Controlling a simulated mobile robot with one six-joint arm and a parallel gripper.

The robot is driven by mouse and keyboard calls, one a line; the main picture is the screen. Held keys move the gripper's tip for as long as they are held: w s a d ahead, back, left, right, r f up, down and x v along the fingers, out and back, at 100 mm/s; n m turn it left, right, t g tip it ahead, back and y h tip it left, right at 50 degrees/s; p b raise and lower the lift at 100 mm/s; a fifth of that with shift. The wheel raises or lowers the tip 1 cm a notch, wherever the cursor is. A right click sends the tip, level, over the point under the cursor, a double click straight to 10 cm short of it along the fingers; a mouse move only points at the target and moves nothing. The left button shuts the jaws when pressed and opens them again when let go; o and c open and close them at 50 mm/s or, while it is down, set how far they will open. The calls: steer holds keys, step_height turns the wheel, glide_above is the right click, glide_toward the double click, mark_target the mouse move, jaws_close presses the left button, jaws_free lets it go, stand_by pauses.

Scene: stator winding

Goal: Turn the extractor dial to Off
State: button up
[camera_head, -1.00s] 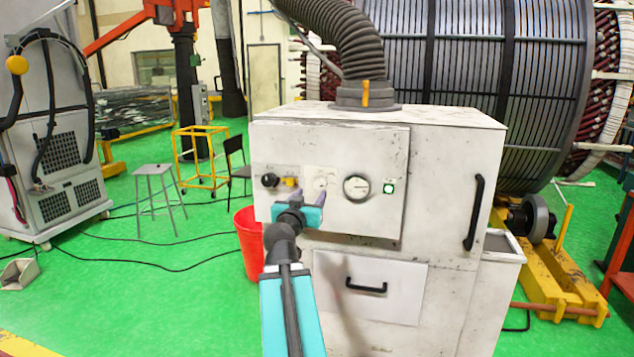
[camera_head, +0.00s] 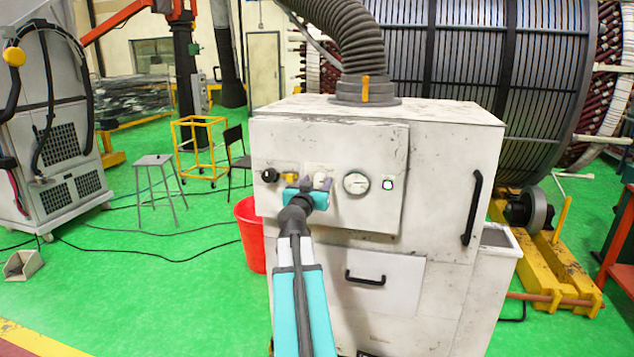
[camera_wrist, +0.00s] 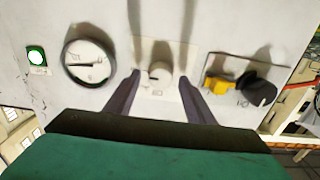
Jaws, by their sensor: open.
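A small white dial (camera_wrist: 160,76) on a pale plate is on the front panel of the white cabinet (camera_head: 350,140). A dark mark shows on its left side in the wrist view; its lettering is too small to read. The dial also shows in the head view (camera_head: 321,181), partly hidden by my gripper (camera_head: 315,186). My gripper is open. In the wrist view its two dark fingers (camera_wrist: 159,80) stand one on each side of the dial, with gaps to it. I cannot tell how far the fingertips are from the panel.
A round gauge (camera_head: 356,183) and a lit green lamp (camera_head: 387,183) are right of the dial in the head view. A black knob (camera_head: 269,175) and a yellow part (camera_head: 290,178) are to its left. A red bin (camera_head: 250,235) stands beside the cabinet.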

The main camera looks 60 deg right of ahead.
steer(key=shift+c, duration=0.4)
steer(key=c, duration=1)
steer(key=shift+n+b, duration=0.4)
steer(key=n+b, duration=0.2)
steer(key=n, duration=0.1)
steer(key=shift+w+f, duration=0.1)
steer(key=n+b, duration=0.1)
steer(key=n, duration=0.8)
steer(key=shift+w+n, duration=0.1)
steer(key=shift+n, duration=0.2)
steer(key=shift+f+n+p, duration=0.1)
steer(key=shift+n+p, duration=0.5)
steer(key=shift+n, duration=1.7)
